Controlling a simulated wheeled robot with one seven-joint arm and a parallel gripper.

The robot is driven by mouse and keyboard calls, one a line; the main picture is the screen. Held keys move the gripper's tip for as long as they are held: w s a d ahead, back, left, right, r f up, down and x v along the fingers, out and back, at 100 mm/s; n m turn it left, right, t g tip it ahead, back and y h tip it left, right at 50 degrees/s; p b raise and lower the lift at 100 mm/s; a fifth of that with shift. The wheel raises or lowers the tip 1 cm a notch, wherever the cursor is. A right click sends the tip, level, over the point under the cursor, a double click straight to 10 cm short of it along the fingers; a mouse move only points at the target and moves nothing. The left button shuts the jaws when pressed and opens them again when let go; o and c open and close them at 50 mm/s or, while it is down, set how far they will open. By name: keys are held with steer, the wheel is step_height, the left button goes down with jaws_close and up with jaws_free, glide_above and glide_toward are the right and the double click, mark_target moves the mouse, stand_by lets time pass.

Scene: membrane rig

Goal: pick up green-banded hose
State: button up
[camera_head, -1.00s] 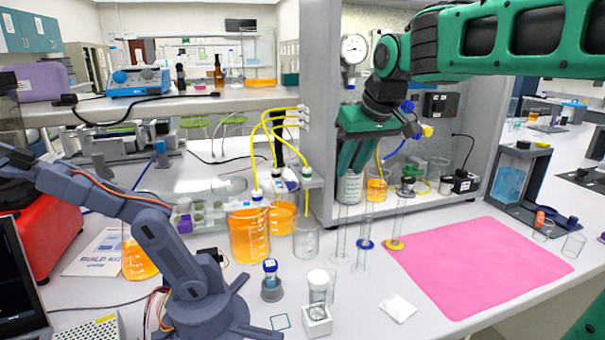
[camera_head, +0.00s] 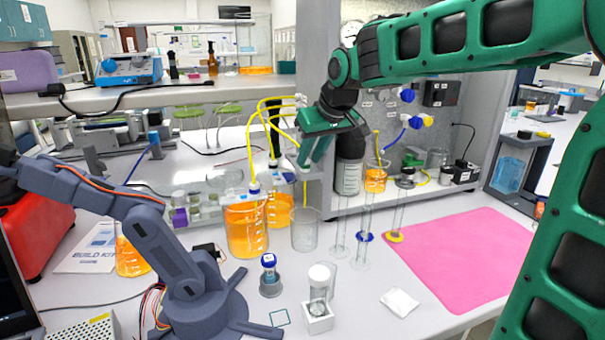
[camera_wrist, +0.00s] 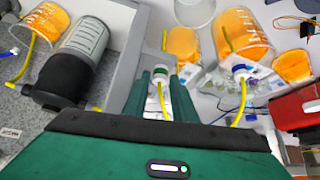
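The green-banded hose (camera_wrist: 162,80) is yellow with a white end fitting and a dark green band. In the wrist view it lies between the two green fingers of my gripper (camera_wrist: 161,90), which are apart with the fitting in the gap; I cannot tell whether either finger touches it. In the head view my gripper (camera_head: 310,158) is at the cabinet's left edge, and the hose's fitting (camera_head: 305,172) shows just below the fingers, above a clear empty beaker (camera_head: 304,232). My gripper partly hides the hose.
A blue-banded yellow hose (camera_head: 253,187) hangs close by on the left over an orange-filled beaker (camera_head: 246,232). The pink mat (camera_head: 465,255) is bare.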

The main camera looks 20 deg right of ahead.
steer(key=shift+x, duration=1.15)
jaws_close()
step_height(320, 180, up, 12)
steer(key=s+d, duration=0.3)
steer(key=s, duration=1.4)
steer(key=shift+s+d, duration=0.2)
steer(key=shift+s, duration=0.15)
